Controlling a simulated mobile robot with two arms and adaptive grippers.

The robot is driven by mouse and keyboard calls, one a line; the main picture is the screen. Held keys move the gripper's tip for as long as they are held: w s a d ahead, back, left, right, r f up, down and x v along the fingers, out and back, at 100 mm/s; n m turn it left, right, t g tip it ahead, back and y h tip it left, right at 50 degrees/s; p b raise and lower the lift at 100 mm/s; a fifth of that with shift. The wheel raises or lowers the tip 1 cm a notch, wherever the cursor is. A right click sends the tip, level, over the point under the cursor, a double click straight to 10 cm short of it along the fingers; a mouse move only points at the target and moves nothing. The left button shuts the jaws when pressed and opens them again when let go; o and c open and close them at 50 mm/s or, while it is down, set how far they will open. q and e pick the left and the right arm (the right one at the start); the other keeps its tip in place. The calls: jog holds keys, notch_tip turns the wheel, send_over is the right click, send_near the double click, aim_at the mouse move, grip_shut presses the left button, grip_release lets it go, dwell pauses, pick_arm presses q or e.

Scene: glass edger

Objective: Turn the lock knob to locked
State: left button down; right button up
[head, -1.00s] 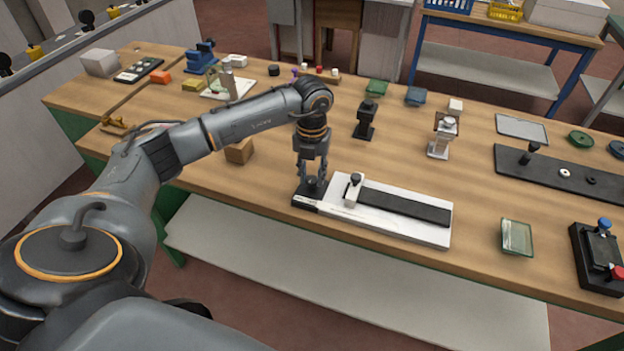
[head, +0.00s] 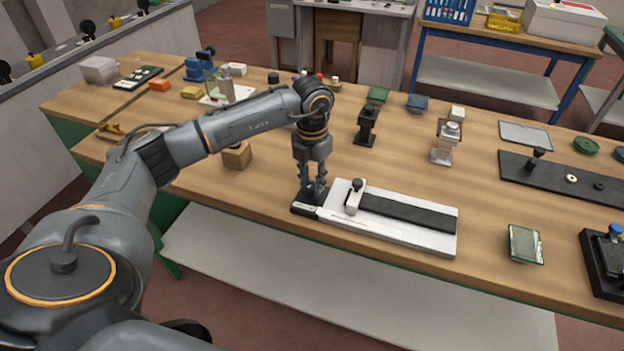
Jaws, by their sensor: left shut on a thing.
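My right gripper is not in view.
A brown wooden block (head: 237,156) stands left of my gripper. Behind it are a black stand (head: 366,127) and a clear stand (head: 446,142).

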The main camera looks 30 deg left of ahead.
aim_at(312, 185)
pick_arm(q)
jog(key=shift+r, duration=0.1)
jog(key=c, duration=1)
grip_release()
notch_tip(312, 185, up, 12)
